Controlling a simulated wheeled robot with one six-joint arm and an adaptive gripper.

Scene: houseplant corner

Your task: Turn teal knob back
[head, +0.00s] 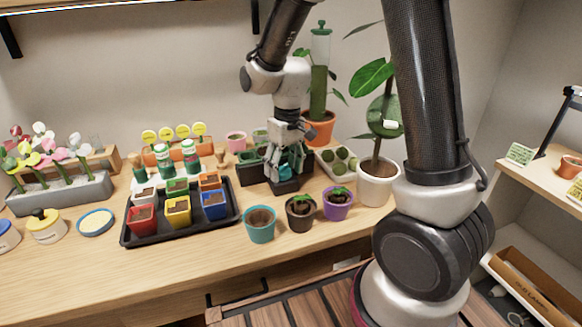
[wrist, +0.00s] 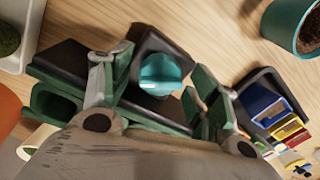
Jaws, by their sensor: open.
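The teal knob (wrist: 161,74) shows in the wrist view as a round teal cap on a dark block (wrist: 150,42). In the head view the knob (head: 285,170) is a small teal patch, partly hidden by my gripper. My gripper (head: 288,150) points down over the dark block on the bench. In the wrist view my gripper (wrist: 160,85) is open, with one finger on each side of the knob and a gap on both sides. I cannot tell the exact height of the fingertips against the knob.
A black tray (head: 130,238) with coloured pots is to the left. A teal pot (head: 260,226), a dark pot (head: 300,214) and a purple pot (head: 338,204) stand in front. A white pot (head: 376,184) with a tall plant is to the right.

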